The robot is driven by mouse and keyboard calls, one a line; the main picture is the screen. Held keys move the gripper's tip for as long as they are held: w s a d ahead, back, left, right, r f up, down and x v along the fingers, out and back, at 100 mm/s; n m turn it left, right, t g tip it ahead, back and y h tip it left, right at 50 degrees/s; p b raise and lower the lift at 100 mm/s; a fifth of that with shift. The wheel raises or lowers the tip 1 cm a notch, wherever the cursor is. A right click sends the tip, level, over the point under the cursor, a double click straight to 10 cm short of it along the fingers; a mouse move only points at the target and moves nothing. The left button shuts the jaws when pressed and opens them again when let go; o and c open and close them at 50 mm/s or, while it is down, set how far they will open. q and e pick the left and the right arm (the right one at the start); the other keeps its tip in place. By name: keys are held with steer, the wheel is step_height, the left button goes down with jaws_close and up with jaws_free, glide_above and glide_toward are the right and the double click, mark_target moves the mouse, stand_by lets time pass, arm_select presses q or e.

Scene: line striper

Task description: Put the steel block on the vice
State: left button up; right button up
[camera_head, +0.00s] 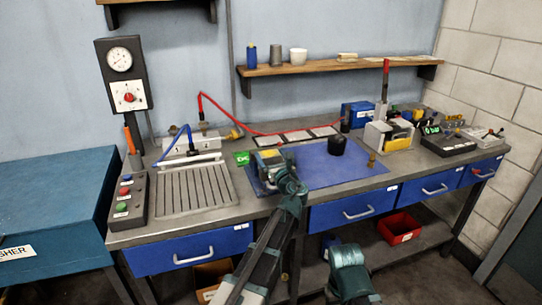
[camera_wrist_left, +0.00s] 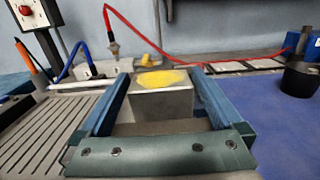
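A grey metal block with a yellow round patch on top, which looks like the steel block (camera_wrist_left: 161,103), sits between the two blue fingers of my left gripper (camera_wrist_left: 161,85). The fingers appear to touch both its sides. In the head view, my left gripper (camera_head: 270,163) and the block (camera_head: 267,154) are over the left part of the blue mat; I cannot tell if the block is lifted. A blue boxy object (camera_head: 357,114) at the back of the bench may be the vice; this is unclear. My right arm (camera_head: 350,270) shows low in front of the bench, its fingers not discernible.
A black cylinder (camera_head: 337,145) stands on the blue mat (camera_head: 345,172). A ribbed tray (camera_head: 195,190) and a button box (camera_head: 131,198) are at left. A red hose (camera_head: 255,131) crosses behind. Right of the mat stand a grey-white bin (camera_head: 377,137) and a black device (camera_head: 447,144).

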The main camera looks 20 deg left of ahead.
arm_select(q)
steer(key=shift+s+d+f, duration=0.1)
steer(key=shift+s+f, duration=0.35)
steer(key=shift+s, duration=0.2)
arm_select(e)
steer(key=shift+f, duration=0.25)
arm_select(q)
steer(key=shift+r+p, duration=0.25)
steer(key=shift+p, duration=0.25)
steer(key=shift+s, duration=0.1)
steer(key=v, duration=1)
steer(key=shift+d+r+p, duration=0.25)
steer(key=shift+d+p, duration=0.05)
steer(key=shift+d, duration=0.1)
arm_select(e)
steer(key=shift+w+r, duration=0.2)
steer(key=shift+r, duration=0.35)
arm_select(q)
steer(key=shift+s, duration=0.1)
